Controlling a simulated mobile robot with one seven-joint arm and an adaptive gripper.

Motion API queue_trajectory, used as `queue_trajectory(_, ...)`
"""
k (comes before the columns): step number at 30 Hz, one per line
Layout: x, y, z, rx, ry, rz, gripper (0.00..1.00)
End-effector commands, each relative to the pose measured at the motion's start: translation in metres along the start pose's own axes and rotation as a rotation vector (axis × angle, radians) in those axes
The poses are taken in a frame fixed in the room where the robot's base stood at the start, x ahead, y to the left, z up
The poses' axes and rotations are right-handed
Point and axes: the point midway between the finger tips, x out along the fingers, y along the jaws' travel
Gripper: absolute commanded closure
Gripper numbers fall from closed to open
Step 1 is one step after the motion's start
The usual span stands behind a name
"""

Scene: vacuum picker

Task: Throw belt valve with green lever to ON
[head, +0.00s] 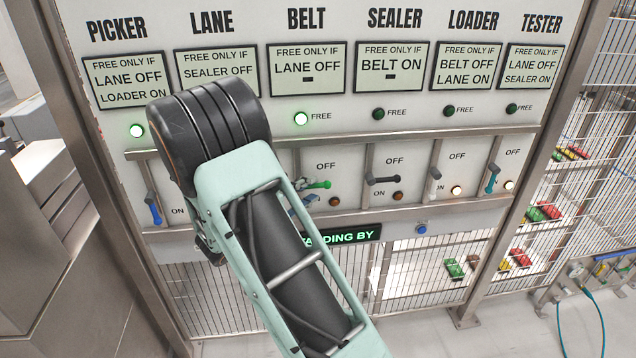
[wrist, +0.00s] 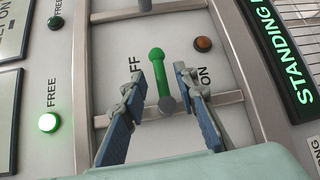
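The belt valve's green lever (head: 318,184) sits in the BELT column of the panel, partly behind my gripper in the head view. It lies nearly level there, pointing right; its whole handle (wrist: 160,75) and grey pivot (wrist: 167,104) show in the wrist view. My gripper (wrist: 162,112) is open, with one blue-padded finger on the OFF side and one on the ON side near the pivot. Small gaps show between fingers and lever. The belt FREE lamp (head: 301,118) glows green. The amber lamp (wrist: 203,44) by the belt's ON label is unlit.
The black sealer lever (head: 383,181) lies level, its amber lamp unlit. The loader lever (head: 435,182) and tester lever (head: 492,179) point down, lamps lit. The picker's blue lever (head: 154,210) points down. Metal rails (head: 470,139) frame the valves. My arm hides the lane valve.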

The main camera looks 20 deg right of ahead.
Motion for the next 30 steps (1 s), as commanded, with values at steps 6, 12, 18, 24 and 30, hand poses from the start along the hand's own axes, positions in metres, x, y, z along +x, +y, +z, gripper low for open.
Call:
queue_trajectory(6,0.032,0.001,0.001,-0.001,-0.001,-0.001,0.73)
queue_trajectory(12,0.041,0.000,0.000,-0.001,0.000,-0.001,0.73)
queue_trajectory(18,0.041,0.000,0.000,-0.001,0.000,-0.001,0.73)
queue_trajectory(24,0.041,0.000,0.000,-0.001,0.000,-0.001,0.92)
queue_trajectory(30,0.041,0.000,0.001,-0.001,-0.001,-0.001,1.00)
